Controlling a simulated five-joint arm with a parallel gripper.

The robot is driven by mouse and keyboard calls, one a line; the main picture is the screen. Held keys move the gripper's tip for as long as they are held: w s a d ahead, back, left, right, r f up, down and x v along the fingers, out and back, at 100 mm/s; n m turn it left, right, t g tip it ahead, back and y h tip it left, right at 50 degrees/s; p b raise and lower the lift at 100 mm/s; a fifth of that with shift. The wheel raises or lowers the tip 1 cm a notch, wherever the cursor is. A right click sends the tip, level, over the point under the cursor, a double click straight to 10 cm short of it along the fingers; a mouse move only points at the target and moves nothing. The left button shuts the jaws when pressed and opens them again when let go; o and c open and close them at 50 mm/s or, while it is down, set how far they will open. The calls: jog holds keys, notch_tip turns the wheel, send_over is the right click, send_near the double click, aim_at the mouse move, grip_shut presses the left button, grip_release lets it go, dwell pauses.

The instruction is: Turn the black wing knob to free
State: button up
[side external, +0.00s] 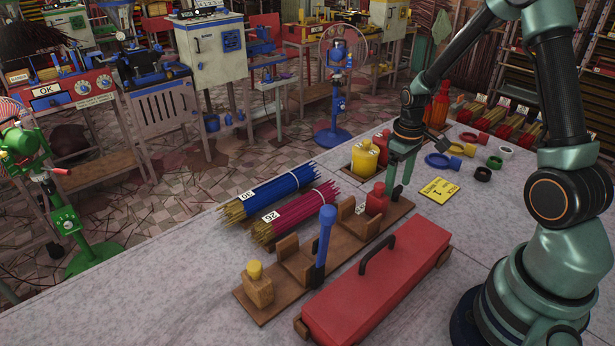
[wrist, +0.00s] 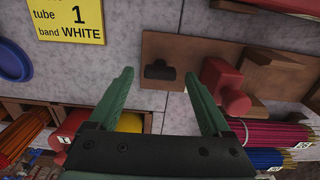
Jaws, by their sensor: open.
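The black wing knob (wrist: 160,71) sits on the end of a brown wooden board (wrist: 205,47) in the wrist view. My gripper (wrist: 160,77) is open, with one green finger on each side of the knob and a gap to each. I cannot tell how high the fingertips are above the board. In the side external view my gripper (side external: 397,190) points down at the far end of the board (side external: 249,297); the knob cannot be made out there.
A red stopper-shaped block (wrist: 227,88) stands close to the right finger; it also shows in the side view (side external: 377,200). A red box (side external: 385,280) with a black handle lies along the board. Incense bundles (side external: 270,195) lie beyond. A yellow card (side external: 440,190) lies right of my gripper.

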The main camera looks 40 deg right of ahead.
aim_at(397, 188)
notch_tip(397, 188, up, 11)
jog(key=shift+r, duration=0.2)
dwell(0.4)
jog(key=s+a+r+t, duration=0.2)
jog(key=s+a+r, duration=0.1)
jog(key=a+r, duration=0.2)
jog(key=s+a+r+t, duration=0.3)
jog(key=a+r, duration=0.1)
jog(key=a, duration=0.6)
jog(key=shift+a+r+t, duration=0.3)
jog(key=shift+r, duration=0.05)
